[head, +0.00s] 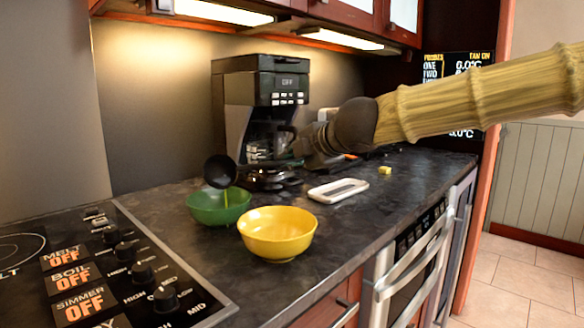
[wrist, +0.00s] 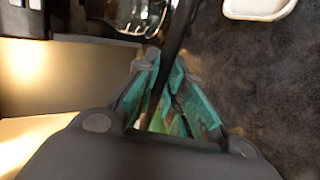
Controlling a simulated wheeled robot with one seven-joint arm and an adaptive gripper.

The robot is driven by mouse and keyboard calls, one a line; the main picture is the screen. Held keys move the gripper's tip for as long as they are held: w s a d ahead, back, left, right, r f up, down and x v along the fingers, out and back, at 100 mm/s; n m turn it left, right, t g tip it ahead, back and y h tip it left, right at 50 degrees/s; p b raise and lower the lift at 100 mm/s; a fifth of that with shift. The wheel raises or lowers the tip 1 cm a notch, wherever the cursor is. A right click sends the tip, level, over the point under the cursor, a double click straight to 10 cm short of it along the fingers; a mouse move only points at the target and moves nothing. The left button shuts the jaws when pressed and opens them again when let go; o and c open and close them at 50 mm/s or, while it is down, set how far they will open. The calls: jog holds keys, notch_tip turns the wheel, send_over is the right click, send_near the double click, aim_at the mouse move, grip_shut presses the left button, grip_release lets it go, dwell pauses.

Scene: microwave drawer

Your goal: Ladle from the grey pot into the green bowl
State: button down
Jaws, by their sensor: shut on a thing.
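My gripper (head: 296,158) is in front of the coffee maker, and its teal fingers show in the wrist view (wrist: 168,80). It is shut on the handle of a black ladle (head: 220,171); the dark handle also runs between the fingers in the wrist view (wrist: 176,40). The ladle's bowl is tilted above the green bowl (head: 205,213), apart from it. A thin yellow-green streak hangs from the ladle towards the green bowl. The green bowl stands upright on the counter, its inside partly hidden. I see no grey pot in either view.
A yellow bowl (head: 277,238) stands in front of the green bowl. The coffee maker (head: 262,110) is behind. A white dish (head: 338,190) and a small yellow block (head: 385,170) lie to the right. The stove panel (head: 110,265) is at left; the right counter is mostly clear.

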jog(key=shift+s+d+f+t+y+b, duration=0.1)
jog(key=shift+f+t+y+b, duration=0.35)
jog(key=shift+b, duration=3.7)
jog(key=shift+a+f+t+y+b, duration=0.15)
jog(key=shift+t+b, duration=0.55)
jog(key=shift+b, duration=3.5)
jog(key=shift+s+d+f+t+y+b, duration=0.15)
jog(key=shift+t+y+b, duration=0.35)
jog(key=shift+b, duration=3.65)
jog(key=shift+r+t+b, duration=0.1)
jog(key=shift+t+b, duration=0.15)
jog(key=shift+b, duration=0.55)
jog(key=shift+w+r+p, duration=0.1)
jog(key=shift+r+p, duration=0.1)
jog(key=shift+p, duration=0.4)
jog(key=g+p, duration=0.1)
jog(key=p, duration=0.6)
jog(key=shift+r+h, duration=0.1)
jog(key=shift+h, duration=0.2)
